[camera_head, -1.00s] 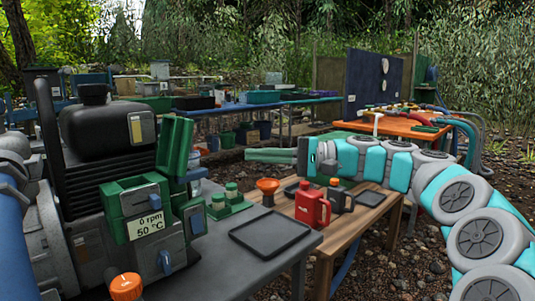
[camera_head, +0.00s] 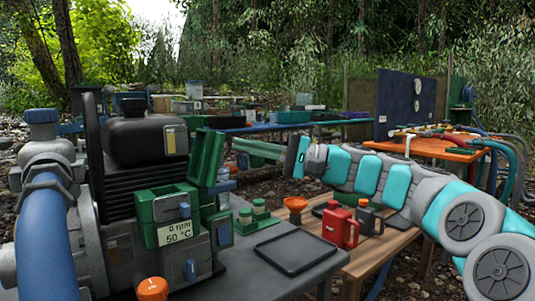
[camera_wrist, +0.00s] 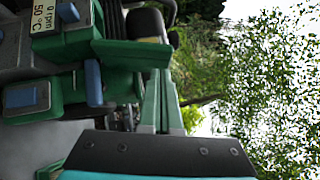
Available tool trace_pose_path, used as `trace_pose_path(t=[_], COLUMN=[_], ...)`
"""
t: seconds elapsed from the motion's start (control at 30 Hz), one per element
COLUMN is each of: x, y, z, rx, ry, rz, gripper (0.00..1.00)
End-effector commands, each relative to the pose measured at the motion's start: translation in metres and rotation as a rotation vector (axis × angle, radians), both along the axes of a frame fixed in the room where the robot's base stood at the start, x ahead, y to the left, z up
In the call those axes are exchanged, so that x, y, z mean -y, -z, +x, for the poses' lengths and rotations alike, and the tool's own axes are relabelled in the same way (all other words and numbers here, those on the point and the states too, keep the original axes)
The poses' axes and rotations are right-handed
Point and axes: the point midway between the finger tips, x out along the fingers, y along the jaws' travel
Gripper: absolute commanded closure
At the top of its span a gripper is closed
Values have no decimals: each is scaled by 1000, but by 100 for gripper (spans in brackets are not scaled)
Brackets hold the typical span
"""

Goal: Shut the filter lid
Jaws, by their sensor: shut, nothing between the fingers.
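The green filter lid (camera_head: 207,158) stands open, raised nearly upright above the green filter housing (camera_head: 160,205) on the engine unit. A blue tab sits by its lower right. My gripper (camera_head: 234,144) has slim green fingers, shut and empty, pointing left just to the right of the lid with a small gap in the picture. In the wrist view my fingers (camera_wrist: 162,85) point up, their tips near a green panel (camera_wrist: 130,54) that looks like the lid. Whether they touch it is hard to tell.
The engine unit (camera_head: 145,130) and a blue hose (camera_head: 45,240) fill the left. An orange cap (camera_head: 152,289) is at the front.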

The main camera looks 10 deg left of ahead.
Motion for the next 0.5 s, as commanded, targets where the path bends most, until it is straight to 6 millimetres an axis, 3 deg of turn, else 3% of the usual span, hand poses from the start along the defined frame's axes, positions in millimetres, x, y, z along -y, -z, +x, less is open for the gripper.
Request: trace_pose_path(t=[0.2, 0.5], x=[-10, -11], y=[-3, -3], z=[-11, -12], rx=[-3, -3], ry=[0, 1], rz=[0, -1], gripper=[100, 100])
